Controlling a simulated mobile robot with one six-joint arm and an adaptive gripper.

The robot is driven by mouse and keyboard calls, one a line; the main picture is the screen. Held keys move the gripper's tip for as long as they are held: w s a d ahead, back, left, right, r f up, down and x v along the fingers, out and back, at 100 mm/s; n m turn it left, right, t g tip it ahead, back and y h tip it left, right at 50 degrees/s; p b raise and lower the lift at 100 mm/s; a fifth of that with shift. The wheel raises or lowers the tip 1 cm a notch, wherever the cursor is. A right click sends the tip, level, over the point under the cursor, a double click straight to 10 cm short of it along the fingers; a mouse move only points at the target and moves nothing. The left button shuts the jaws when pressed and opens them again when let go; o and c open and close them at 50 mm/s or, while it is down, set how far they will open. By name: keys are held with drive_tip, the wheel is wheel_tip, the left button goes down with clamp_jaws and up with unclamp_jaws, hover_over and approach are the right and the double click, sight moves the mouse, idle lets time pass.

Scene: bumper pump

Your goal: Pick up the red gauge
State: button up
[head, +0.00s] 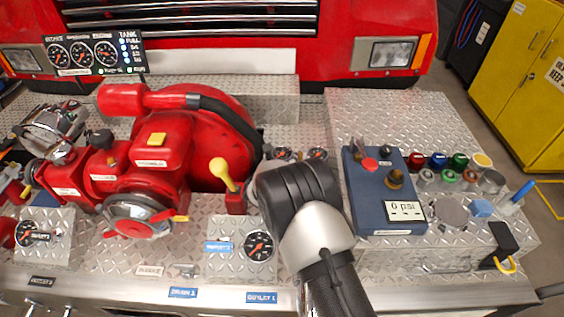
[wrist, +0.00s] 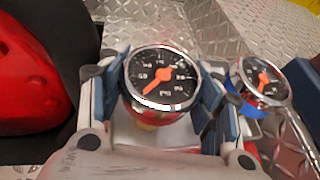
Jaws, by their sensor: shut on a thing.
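The red gauge (wrist: 160,105) sits between the two fingers of my gripper (wrist: 162,78) in the wrist view. It has a black dial, a chrome rim, an orange-red needle and a red body under the rim. The fingers press on it from left and right, and its lower part is mostly hidden. In the head view my arm covers the gripper, and a gauge dial (head: 283,153) shows just beyond it. I cannot tell whether the gauge is lifted off its support.
A second gauge (wrist: 262,82) with a blue part stands close to the right finger. The red pump (head: 150,160) is to the left. A blue box with a "0 psi" display (head: 404,210) and several coloured caps (head: 438,161) are to the right on the diamond plate.

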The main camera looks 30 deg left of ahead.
drive_tip(key=shift+c, duration=0.7)
drive_tip(key=shift+r, duration=0.2)
